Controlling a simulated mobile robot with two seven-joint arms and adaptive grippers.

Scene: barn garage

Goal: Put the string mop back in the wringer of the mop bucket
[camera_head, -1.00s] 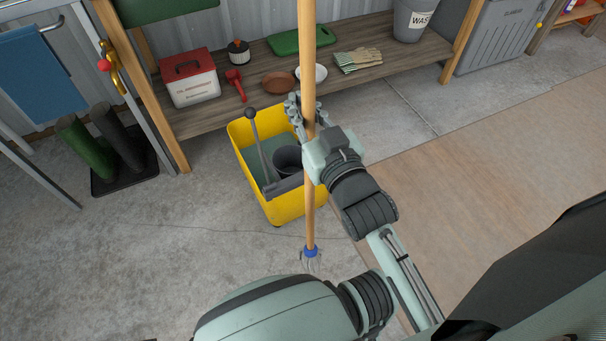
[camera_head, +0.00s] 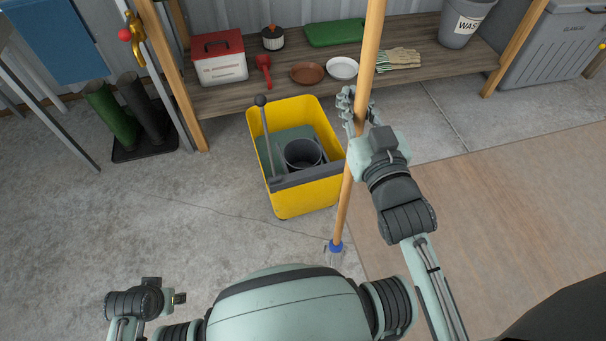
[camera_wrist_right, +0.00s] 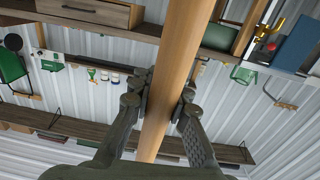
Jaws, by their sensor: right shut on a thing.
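The string mop (camera_head: 340,215) has a long wooden handle, a blue collar and pale strings at its lower end. The handle leans slightly right at the top. My right gripper (camera_head: 355,112) is shut on the handle, which also runs between its fingers in the right wrist view (camera_wrist_right: 168,95). The strings hang in front of the yellow mop bucket (camera_head: 312,198), to its lower right, partly hidden by my body. The grey wringer (camera_head: 303,153) with a round opening and a lever sits in the bucket; the opening is clear. Part of my left arm shows at lower left; its fingers are unclear (camera_head: 178,298).
A low wooden shelf (camera_head: 225,97) behind the bucket holds a red and white box (camera_head: 219,58), bowls, gloves and a grey waste bin (camera_head: 463,25). Boots (camera_head: 112,118) stand on a tray at left. The concrete floor left of the bucket is clear.

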